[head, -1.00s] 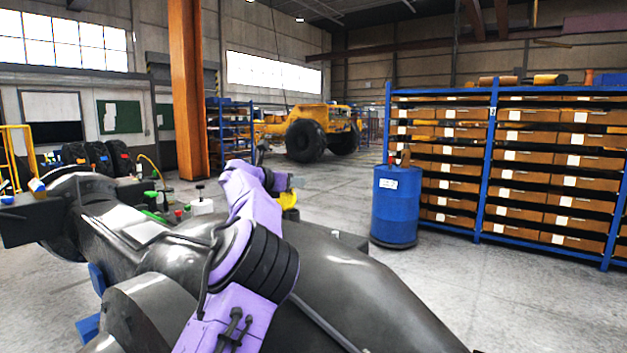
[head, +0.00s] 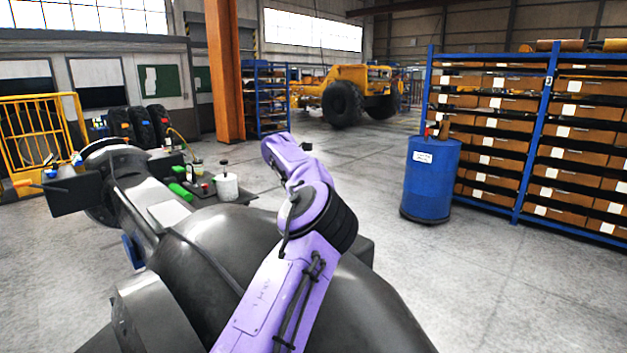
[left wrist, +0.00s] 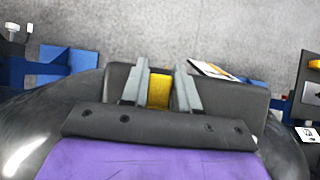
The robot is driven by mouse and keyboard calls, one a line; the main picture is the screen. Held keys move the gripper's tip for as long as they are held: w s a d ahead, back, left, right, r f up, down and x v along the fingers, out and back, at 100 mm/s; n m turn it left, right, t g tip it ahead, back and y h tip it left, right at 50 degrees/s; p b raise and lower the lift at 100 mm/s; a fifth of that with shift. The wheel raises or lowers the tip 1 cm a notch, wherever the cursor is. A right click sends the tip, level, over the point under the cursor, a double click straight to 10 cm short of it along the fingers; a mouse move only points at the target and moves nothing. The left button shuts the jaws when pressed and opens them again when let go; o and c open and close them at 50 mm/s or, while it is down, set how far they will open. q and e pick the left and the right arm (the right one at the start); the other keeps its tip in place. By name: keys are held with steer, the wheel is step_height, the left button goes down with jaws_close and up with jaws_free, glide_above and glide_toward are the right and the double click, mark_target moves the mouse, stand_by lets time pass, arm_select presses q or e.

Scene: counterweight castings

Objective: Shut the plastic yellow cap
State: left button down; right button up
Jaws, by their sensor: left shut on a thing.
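The yellow cap (left wrist: 159,91) shows in the left wrist view, between the two grey fingers of my left gripper (left wrist: 160,76). The fingers are shut on it, one on each side. Beyond it is a dark block-shaped part (left wrist: 228,95) on the large dark casting (head: 215,245). Only part of the cap shows, so I cannot tell how far open or shut it stands. In the head view my purple arm reaches over the casting, and the cap is hidden. My right gripper is in neither current view.
A white container (head: 227,187) and green bottles (head: 180,191) stand beyond the casting. A blue drum (head: 430,180) and blue shelving with boxes (head: 505,150) stand at right. A yellow railing (head: 40,140) is at left.

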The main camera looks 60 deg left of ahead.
arm_select(q)
steer(key=shift+f+g+p, duration=0.3)
steer(key=shift+f+g, duration=0.3)
steer(key=shift+g, duration=0.2)
steer(key=shift+f, duration=0.1)
steer(key=c, duration=0.9)
jaws_free()
steer(key=b+v, duration=0.1)
steer(key=v, duration=0.8)
steer(key=shift+s+r+b, duration=0.15)
steer(key=shift+r+b, duration=0.25)
steer(key=shift+s+r, duration=0.15)
steer(key=shift+r, duration=0.2)
